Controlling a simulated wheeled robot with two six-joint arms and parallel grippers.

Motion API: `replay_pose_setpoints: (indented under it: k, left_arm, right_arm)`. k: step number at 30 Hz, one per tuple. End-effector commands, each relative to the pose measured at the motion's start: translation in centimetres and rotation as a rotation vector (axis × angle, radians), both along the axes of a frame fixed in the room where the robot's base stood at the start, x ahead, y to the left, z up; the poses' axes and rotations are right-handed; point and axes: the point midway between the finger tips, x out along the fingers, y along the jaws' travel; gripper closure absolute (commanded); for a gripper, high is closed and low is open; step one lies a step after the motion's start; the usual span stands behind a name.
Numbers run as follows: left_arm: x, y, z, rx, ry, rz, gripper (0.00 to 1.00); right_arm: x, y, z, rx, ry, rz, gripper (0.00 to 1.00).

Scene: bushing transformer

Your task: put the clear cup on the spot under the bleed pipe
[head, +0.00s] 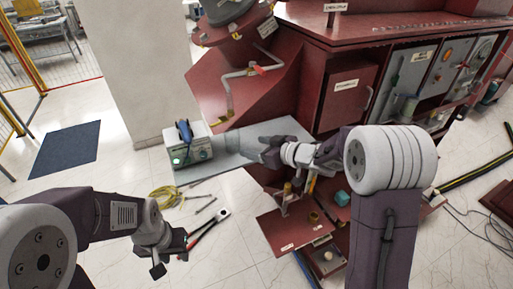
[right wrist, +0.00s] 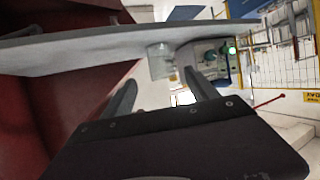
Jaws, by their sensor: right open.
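The clear cup (head: 233,139) is faint in the head view, on the grey shelf (head: 208,174) beside the boxed instrument. It shows better in the right wrist view (right wrist: 160,61), against the shelf's surface and ahead of the fingers. My right gripper (head: 263,147) is open and empty, to the right of the cup and apart from it. Its two fingers show in the right wrist view (right wrist: 158,92). The bleed pipe (head: 227,88) with a red handle comes down the red housing behind the shelf. The spot under it is hard to make out. My left gripper (head: 171,264) is open and empty above the floor.
The boxed instrument (head: 203,151) with a blue part on top stands at the shelf's left end. A red tool stand (head: 283,232) with small items is below the right arm. Yellow cable (head: 166,196) and red-handled tools (head: 207,226) lie on the floor. The red cabinet (head: 347,92) stands behind.

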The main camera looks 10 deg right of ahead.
Motion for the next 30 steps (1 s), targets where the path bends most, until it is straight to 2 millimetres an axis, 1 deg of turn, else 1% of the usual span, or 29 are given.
replay_pose_setpoints:
  k: [4,6,8,9,10,11,12,13,14,15,17,18,20,21,23,25,30]
  left_arm:
    - [0.0,0.0,0.0,0.0,0.0,0.0,0.64]
    - [0.0,0.0,0.0,0.0,0.0,0.0,0.64]
    - [0.0,0.0,0.0,0.0,0.0,0.0,0.64]
    - [0.0,0.0,0.0,0.0,0.0,0.0,0.64]
    - [0.0,0.0,0.0,0.0,0.0,0.0,0.64]
    - [0.0,0.0,0.0,0.0,0.0,0.0,0.64]
    - [0.0,0.0,0.0,0.0,0.0,0.0,0.64]
    - [0.0,0.0,0.0,0.0,0.0,0.0,0.64]
    - [0.0,0.0,0.0,0.0,0.0,0.0,0.64]
    - [0.0,0.0,0.0,0.0,0.0,0.0,0.64]
    - [0.0,0.0,0.0,0.0,0.0,0.0,0.64]
    - [0.0,0.0,0.0,0.0,0.0,0.0,0.64]
    - [0.0,0.0,0.0,0.0,0.0,0.0,0.64]
    - [0.0,0.0,0.0,0.0,0.0,0.0,0.64]
    - [0.0,0.0,0.0,0.0,0.0,0.0,0.64]
    - [0.0,0.0,0.0,0.0,0.0,0.0,0.64]
    - [0.0,0.0,-0.1,0.0,0.0,0.0,0.64]
  right_arm:
    - [0.0,0.0,0.0,0.0,0.0,0.0,0.32]
    - [0.1,-0.5,-0.1,-0.014,0.005,-0.033,0.32]
    - [0.1,-2.3,-0.9,-0.061,0.034,-0.13,0.32]
    - [-0.3,-4.3,-1.9,-0.109,0.078,-0.229,0.32]
    - [-1.2,-6.1,-2.9,-0.151,0.129,-0.313,0.32]
    - [-2.6,-7.9,-4.1,-0.195,0.195,-0.394,0.32]
    - [-5.3,-9.9,-5.9,-0.25,0.304,-0.489,0.32]
    - [-7.8,-11.1,-7.3,-0.285,0.397,-0.547,0.32]
    - [-10.5,-11.9,-8.6,-0.313,0.492,-0.59,0.32]
    - [-14.0,-12.4,-9.9,-0.338,0.615,-0.629,0.32]
    - [-18.8,-12.3,-11.4,-0.356,0.774,-0.654,0.32]
    - [-21.3,-11.9,-11.9,-0.36,0.859,-0.657,0.32]
    - [-24.1,-11.3,-12.4,-0.358,0.954,-0.653,0.32]
    - [-25.4,-10.9,-12.5,-0.355,0.998,-0.649,0.32]
    - [-26.4,-10.6,-12.6,-0.352,1.033,-0.644,0.32]
    - [-26.7,-10.5,-12.7,-0.351,1.044,-0.643,0.32]
    - [-26.6,-10.6,-12.7,-0.351,1.042,-0.644,0.32]
